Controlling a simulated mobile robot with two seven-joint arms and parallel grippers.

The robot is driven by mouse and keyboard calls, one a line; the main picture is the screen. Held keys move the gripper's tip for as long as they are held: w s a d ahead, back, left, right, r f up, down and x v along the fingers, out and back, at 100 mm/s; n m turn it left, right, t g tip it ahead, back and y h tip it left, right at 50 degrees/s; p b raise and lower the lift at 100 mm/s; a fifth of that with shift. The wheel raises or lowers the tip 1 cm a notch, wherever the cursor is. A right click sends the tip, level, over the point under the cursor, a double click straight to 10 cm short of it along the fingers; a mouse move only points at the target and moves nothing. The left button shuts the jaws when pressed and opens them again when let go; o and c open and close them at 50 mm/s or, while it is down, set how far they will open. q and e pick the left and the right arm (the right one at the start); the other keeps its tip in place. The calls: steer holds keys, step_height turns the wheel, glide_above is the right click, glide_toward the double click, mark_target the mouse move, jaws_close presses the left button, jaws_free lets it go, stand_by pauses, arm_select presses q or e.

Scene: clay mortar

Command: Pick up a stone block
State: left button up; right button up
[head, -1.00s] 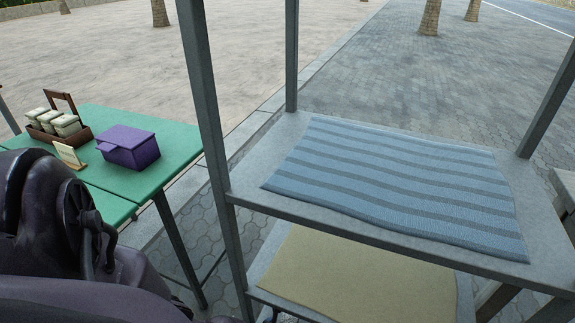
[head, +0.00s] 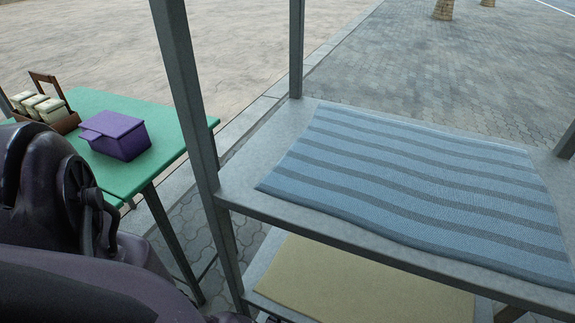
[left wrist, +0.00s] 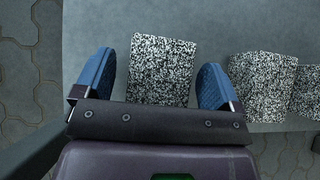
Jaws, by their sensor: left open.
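In the left wrist view, a speckled black-and-white stone block (left wrist: 162,70) lies on a grey surface, in the space between the two blue fingers of my left gripper (left wrist: 160,84). The fingers are open, with a gap showing on both sides of the block. The block's near end is hidden behind my gripper's dark bar. A second speckled block (left wrist: 262,86) lies to the right, just beyond the right finger. A third block (left wrist: 307,92) is beside it, cut off by the picture's edge. No stone block shows in the head view. My right gripper is not in view.
A grey metal rack (head: 235,177) has a blue striped mat (head: 400,185) on its upper shelf and a beige mat (head: 350,285) below. Its posts stand close by. A green table (head: 165,150) at left carries a purple box (head: 116,136) and a wooden caddy (head: 62,122).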

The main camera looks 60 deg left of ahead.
arm_select(q)
steer(key=c, duration=1.2)
steer(key=shift+c, duration=0.3)
steer(key=shift+r, duration=0.1)
